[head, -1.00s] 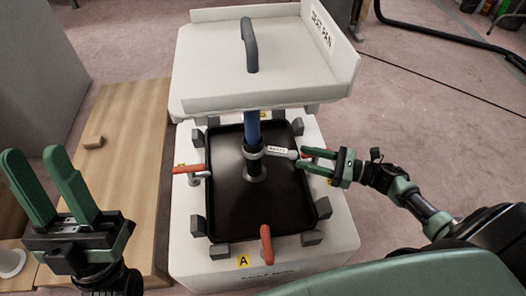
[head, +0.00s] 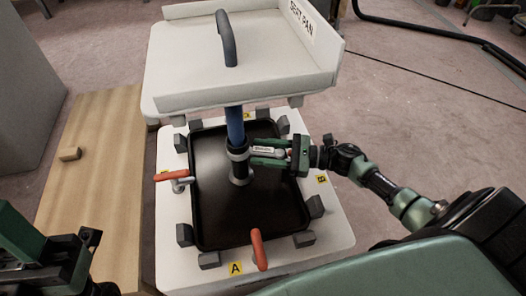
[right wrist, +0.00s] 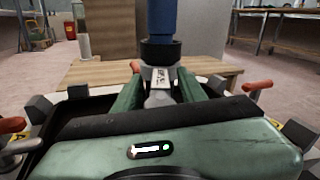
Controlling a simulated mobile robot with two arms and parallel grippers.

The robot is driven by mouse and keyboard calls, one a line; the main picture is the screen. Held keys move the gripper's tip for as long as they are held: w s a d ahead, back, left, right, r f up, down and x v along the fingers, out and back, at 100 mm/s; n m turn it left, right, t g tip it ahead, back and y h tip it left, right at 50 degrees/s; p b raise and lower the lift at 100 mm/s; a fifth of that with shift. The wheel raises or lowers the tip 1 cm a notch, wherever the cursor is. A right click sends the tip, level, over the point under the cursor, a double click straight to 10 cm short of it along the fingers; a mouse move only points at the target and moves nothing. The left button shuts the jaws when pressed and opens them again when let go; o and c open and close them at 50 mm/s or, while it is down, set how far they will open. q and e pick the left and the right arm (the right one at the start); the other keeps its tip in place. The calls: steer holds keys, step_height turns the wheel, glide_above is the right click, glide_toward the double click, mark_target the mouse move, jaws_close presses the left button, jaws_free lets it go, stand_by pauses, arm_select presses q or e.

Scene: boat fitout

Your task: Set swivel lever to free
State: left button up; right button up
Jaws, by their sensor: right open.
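The swivel lever (head: 268,150) is a short grey bar with a white label. It sticks out to the right from the dark collar (head: 238,152) on the blue post (head: 235,122). My right gripper (head: 254,152) is open, with its green fingers along both sides of the lever, their tips close to the collar. In the right wrist view the lever's label (right wrist: 160,76) shows between the two fingers. Whether a finger touches the lever I cannot tell. My left gripper (head: 45,240) is partly cut off at the lower left, away from the post.
The white seat pan (head: 225,83) sits on the post above the lever. The black tray (head: 225,215) lies below, ringed by grey blocks. Orange-handled clamps stand at the left (head: 172,175) and front (head: 258,248). A wooden board (head: 90,180) lies left.

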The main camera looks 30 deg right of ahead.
jaws_close()
stand_by(1.4)
